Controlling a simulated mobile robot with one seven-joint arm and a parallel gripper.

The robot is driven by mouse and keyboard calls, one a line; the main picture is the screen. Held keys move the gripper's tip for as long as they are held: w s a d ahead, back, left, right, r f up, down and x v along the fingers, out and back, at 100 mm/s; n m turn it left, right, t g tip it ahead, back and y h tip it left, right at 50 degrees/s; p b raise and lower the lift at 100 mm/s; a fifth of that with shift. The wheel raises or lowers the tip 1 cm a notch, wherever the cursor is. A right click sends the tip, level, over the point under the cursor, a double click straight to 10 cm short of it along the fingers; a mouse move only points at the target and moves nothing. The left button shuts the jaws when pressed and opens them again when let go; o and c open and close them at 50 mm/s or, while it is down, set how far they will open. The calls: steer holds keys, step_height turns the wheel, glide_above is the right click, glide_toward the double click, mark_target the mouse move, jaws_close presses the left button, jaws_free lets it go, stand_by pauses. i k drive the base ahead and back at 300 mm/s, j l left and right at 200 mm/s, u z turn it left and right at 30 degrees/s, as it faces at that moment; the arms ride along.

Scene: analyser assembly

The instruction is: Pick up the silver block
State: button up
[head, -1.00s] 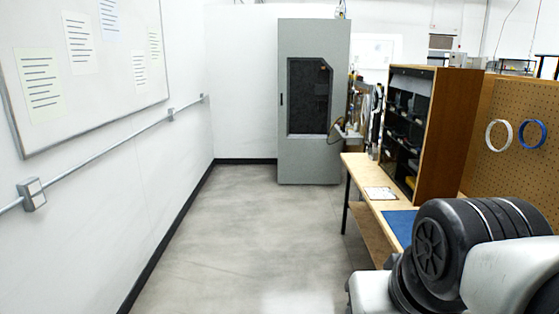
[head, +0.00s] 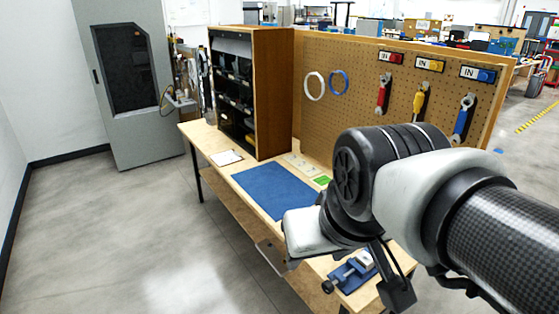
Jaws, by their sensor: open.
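I cannot make out a separate silver block in the head view. A blue vise (head: 345,278) with a light metal part (head: 362,259) at its jaws sits at the near end of the workbench. I cannot tell whether that metal part is the vise's own jaw or a block. My arm reaches in from the right, over the near end of the bench, and hides part of it. I cannot make out my gripper's fingers.
The wooden workbench (head: 222,171) carries a blue mat (head: 272,188), a white paper (head: 226,157) and a dark shelf unit (head: 272,95). A grey cabinet (head: 165,130) stands at the far left. The floor at left is clear.

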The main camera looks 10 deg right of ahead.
mark_target(362, 259)
steer(key=z, duration=0.95)
steer(key=i+l+u, duration=0.15)
steer(key=l, duration=0.15)
steer(key=i, duration=0.4)
steer(key=i+l+u, duration=0.2)
steer(key=l+u, duration=0.15)
steer(key=l, duration=0.2)
steer(key=i+l+u, duration=0.1)
steer(key=l+u, duration=0.2)
steer(key=l, duration=0.25)
steer(key=l+u, duration=0.35)
steer(key=l, duration=0.2)
steer(key=i, duration=0.05)
